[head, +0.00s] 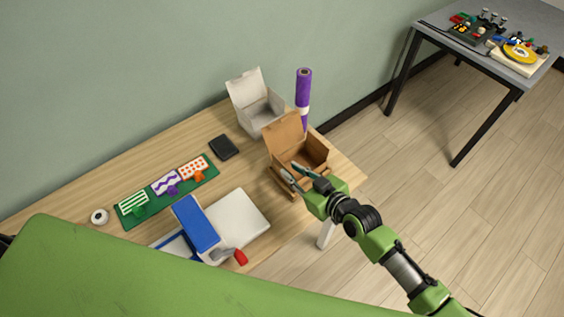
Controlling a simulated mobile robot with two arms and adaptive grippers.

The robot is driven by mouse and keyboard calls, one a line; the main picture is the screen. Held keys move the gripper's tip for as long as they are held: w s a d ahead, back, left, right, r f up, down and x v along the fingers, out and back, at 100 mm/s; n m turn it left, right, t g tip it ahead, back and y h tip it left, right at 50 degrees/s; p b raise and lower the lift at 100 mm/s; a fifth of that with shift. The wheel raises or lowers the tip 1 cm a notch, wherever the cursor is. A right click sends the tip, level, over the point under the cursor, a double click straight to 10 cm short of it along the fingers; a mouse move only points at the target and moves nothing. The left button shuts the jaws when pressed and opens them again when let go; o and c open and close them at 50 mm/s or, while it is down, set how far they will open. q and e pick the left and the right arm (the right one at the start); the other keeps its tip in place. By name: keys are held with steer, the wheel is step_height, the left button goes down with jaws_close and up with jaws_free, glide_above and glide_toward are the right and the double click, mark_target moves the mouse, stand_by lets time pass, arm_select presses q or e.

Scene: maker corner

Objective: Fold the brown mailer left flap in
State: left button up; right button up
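The brown mailer (316,147) is an open cardboard box near the right end of the wooden table. Its lid stands up at the back left. A low front-left edge or flap shows beside the fingers, but I cannot tell clearly which flap it is. My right gripper (294,176) is at the near side of the mailer, with its two fingers apart and nothing seen between them. The fingers overlap the near wall in the picture, and I cannot tell whether they touch it. The gripper hides part of the box's near right side. My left gripper is not in view.
A white open box (262,110) and a purple roll (303,88) stand behind the mailer. A black square item (223,147), a green mat (134,216) with patterned cards, and a white slab (246,218) with blue and red items lie left. The table's right edge is close.

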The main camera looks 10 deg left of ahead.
mark_target(282, 165)
steer(key=x, duration=0.5)
steer(key=shift+w+a, duration=0.2)
steer(key=shift+a, duration=0.15)
jaws_close()
